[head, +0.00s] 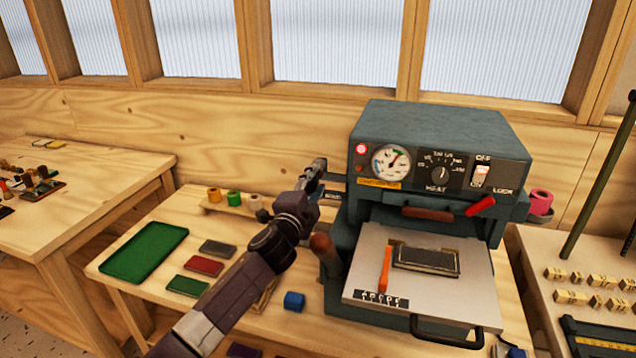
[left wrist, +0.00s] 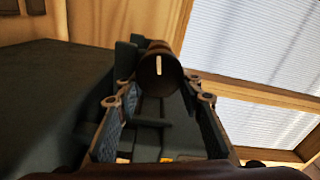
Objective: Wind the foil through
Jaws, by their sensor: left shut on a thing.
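The grey-blue foil press (head: 440,125) stands on the wooden bench, with a dial gauge, a HEAT knob and a switch on its front. My left gripper (head: 317,172) is at the press's upper left side and hides what it holds in the head view. In the left wrist view its two fingers (left wrist: 162,100) are on either side of a dark round knob (left wrist: 158,66) with a white mark, and are shut on it. A pink roll (head: 541,200) sits at the press's right side. No foil strip can be made out. My right gripper is out of view.
A pulled-out plate (head: 370,275) carries a dark block and an orange strip. Small coloured rolls (head: 233,198) stand on a wooden rack left of the press. A green tray (head: 144,252), coloured pads and a blue block (head: 294,301) lie on the bench. Wooden letter blocks are at right.

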